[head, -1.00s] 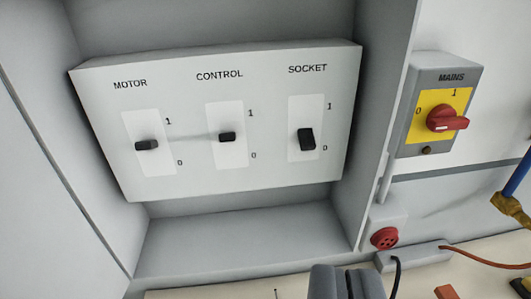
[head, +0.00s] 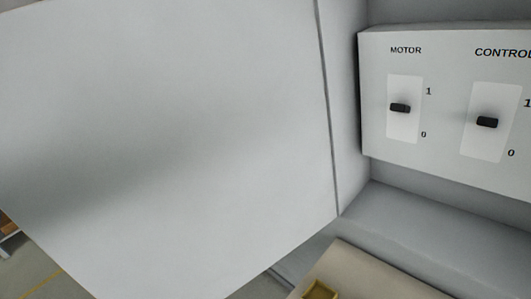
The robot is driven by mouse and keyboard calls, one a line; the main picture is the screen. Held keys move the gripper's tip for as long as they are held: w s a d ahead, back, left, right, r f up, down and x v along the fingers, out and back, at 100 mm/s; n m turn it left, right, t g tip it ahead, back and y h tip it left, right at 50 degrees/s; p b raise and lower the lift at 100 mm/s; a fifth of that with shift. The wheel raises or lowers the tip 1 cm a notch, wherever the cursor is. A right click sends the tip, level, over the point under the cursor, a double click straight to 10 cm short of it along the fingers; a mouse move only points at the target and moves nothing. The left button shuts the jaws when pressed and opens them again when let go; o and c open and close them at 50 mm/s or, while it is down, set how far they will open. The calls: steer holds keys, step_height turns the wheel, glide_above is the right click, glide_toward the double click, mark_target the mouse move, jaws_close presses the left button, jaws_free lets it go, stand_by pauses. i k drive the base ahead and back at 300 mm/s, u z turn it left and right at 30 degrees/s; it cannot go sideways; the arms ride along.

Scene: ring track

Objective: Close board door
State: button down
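The board door (head: 170,120) is a large plain white panel that fills the left and middle of the head view. It stands open, swung out from the left side of the board box (head: 347,130). The edge line between door and box runs down near the middle of the view. Inside the open box is the switch panel (head: 440,165), with the MOTOR switch (head: 400,108) and the CONTROL switch (head: 487,122). The panel's right part is cut off by the frame. No handle shows on the door. My gripper is not in view.
A beige surface (head: 375,275) with a yellow tray-like object (head: 320,290) lies below the box, cut off at the bottom. At the lower left, past the door's edge, are a floor with a yellow line (head: 38,284) and a brown object (head: 8,225).

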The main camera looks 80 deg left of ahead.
mark_target(150, 148)
steer(key=z, duration=0.95)
steer(key=k, duration=2.8)
steer(key=u, duration=0.95)
steer(key=i, duration=1)
steer(key=z, duration=0.05)
